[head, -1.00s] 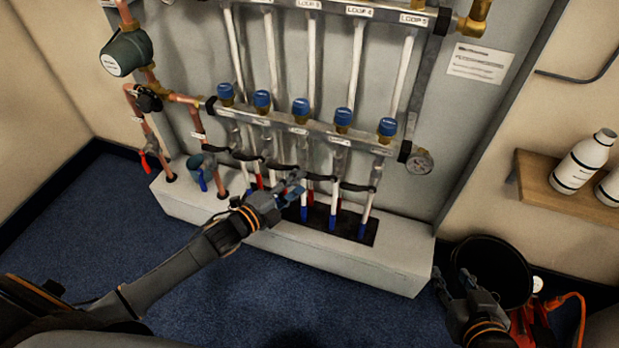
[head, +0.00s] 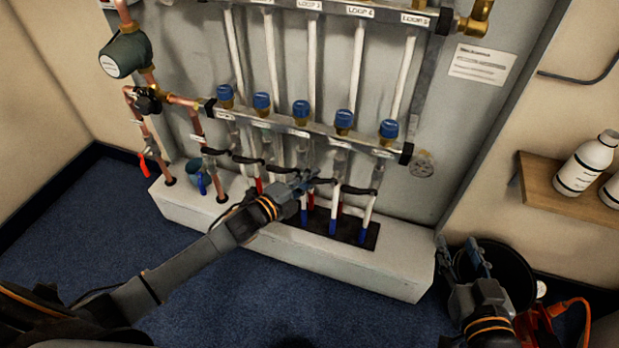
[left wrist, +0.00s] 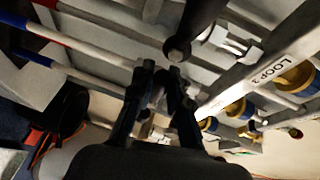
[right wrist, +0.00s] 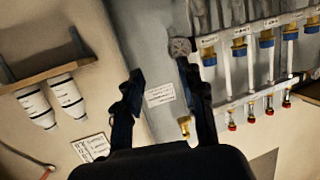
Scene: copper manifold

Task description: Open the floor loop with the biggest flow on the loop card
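The lower manifold bar (head: 320,132) carries a row of blue caps, with black lever handles below it, such as one under the right end (head: 357,190). The levers lie roughly crosswise to their pipes. The upper bar's labels include LOOP 4 (head: 359,12) and LOOP 5 (head: 415,19). A white card (head: 482,64) hangs at right; its text is too small to read. My left gripper (head: 308,180) is in front of the pipes near the middle levers. In the left wrist view its fingers (left wrist: 162,82) are slightly apart, a dark rounded handle end (left wrist: 178,50) just beyond. My right gripper (head: 467,258) is open and empty.
A black bucket (head: 510,275) stands behind my right gripper, with an orange-red item (head: 550,318) beside it. A wooden shelf (head: 560,203) with white bottles (head: 588,163) is at right. A white plinth (head: 385,262) runs below the pipes. Blue floor in front is clear.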

